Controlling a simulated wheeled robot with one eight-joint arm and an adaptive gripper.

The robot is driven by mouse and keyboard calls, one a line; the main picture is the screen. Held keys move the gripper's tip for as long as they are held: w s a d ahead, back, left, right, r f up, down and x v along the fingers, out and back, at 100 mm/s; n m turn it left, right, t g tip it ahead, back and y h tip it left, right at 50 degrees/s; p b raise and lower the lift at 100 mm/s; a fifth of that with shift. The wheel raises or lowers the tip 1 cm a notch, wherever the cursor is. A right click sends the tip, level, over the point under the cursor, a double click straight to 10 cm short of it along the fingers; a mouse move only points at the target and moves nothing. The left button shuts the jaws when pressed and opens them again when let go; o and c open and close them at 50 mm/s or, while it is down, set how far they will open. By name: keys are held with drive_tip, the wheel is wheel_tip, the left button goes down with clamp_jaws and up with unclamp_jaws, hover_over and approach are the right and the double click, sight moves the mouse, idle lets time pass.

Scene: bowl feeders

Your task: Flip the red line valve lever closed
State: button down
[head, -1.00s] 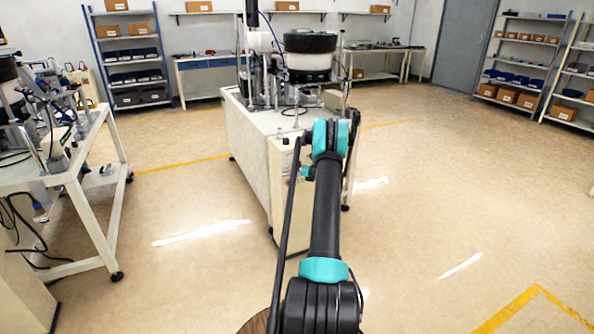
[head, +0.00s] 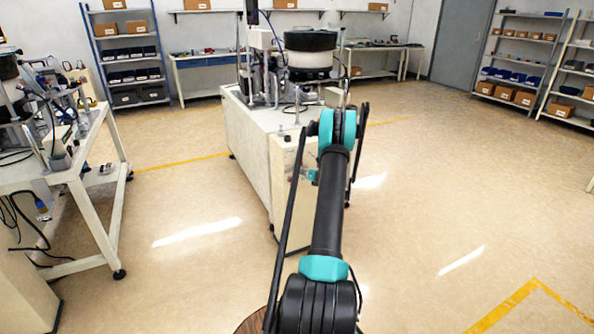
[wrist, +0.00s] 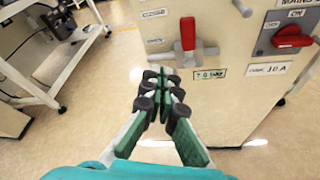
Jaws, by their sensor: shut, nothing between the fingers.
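The red valve lever (wrist: 188,33) stands upright on a grey valve body (wrist: 196,54) on the front of a cream cabinet in the wrist view. A label reading CLOSE (wrist: 153,14) is left of the lever, with a second, blurred label below it. My gripper (wrist: 160,80) is shut and empty, with its dark fingertips just below and left of the valve. The fingertips look apart from the lever, though the depth gap is hard to judge. In the head view I cannot make out the lever, and my arm hides part of the cabinet front.
A red mains switch (wrist: 292,38) sits right of the valve on the same cabinet. The cabinet (head: 245,150) carries a bowl feeder (head: 310,55). A white-framed bench (head: 90,200) stands at the left. The floor on the right is clear.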

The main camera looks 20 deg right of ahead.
drive_tip(key=shift+s+d, duration=0.2)
drive_tip(key=shift+s, duration=0.4)
drive_tip(key=shift+s+d, duration=0.2)
drive_tip(key=shift+s, duration=0.4)
drive_tip(key=shift+a, duration=0.1)
